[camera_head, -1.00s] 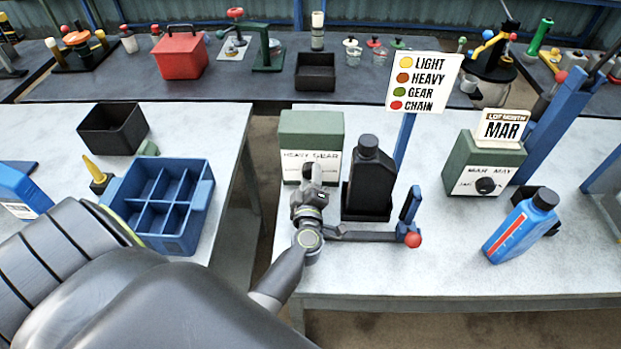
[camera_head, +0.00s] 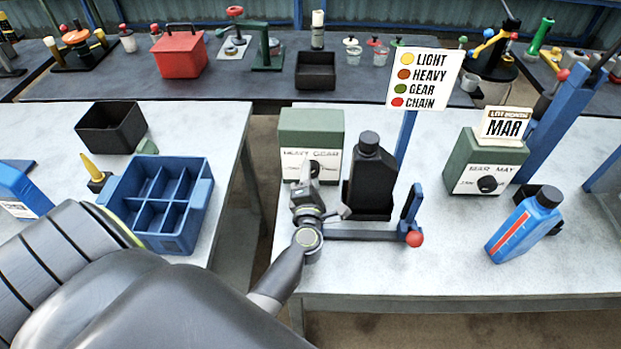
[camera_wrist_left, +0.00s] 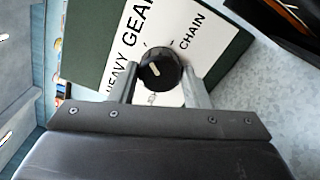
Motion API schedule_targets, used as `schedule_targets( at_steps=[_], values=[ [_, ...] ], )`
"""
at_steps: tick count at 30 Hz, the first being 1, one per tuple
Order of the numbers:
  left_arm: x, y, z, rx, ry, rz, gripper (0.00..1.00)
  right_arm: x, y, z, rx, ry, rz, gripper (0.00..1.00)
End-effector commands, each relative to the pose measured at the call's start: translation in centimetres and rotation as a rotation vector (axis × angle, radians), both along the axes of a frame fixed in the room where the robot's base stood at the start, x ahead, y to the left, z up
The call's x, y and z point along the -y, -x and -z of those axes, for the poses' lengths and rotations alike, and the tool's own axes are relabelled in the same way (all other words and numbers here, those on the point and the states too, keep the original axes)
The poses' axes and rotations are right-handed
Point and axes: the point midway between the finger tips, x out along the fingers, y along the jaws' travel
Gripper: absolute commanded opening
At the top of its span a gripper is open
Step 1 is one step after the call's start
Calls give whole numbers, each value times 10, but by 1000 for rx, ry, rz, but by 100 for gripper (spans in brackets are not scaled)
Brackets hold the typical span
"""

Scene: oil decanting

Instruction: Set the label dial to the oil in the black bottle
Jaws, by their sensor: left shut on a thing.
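The label dial is a black knob (camera_wrist_left: 160,70) with a white mark, on a green box (camera_head: 311,122). The box's white plate reads HEAVY, GEAR and CHAIN, with another word partly hidden. The mark lies on the left part of the knob face in the left wrist view; I cannot tell exactly which word it points at. My left gripper (camera_head: 313,172) is shut on the knob, one finger on each side. The black bottle (camera_head: 369,185) stands upright just right of the gripper; no oil marking shows on it. My right gripper is not in view.
A sign (camera_head: 425,78) lists LIGHT yellow, HEAVY brown, GEAR green, CHAIN red. A blue bar with a red ball (camera_head: 415,239) lies in front of the bottle. A blue crate (camera_head: 203,198) is left.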

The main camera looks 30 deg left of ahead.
Motion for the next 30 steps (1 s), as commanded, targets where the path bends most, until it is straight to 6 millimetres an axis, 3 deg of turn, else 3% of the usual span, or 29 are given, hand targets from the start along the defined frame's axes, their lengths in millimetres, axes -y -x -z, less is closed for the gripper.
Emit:
schedule_targets(
  at_steps=[30],
  values=[
    [0, 0, 2, 487, 794, 0, 20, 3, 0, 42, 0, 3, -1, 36]
  ],
)
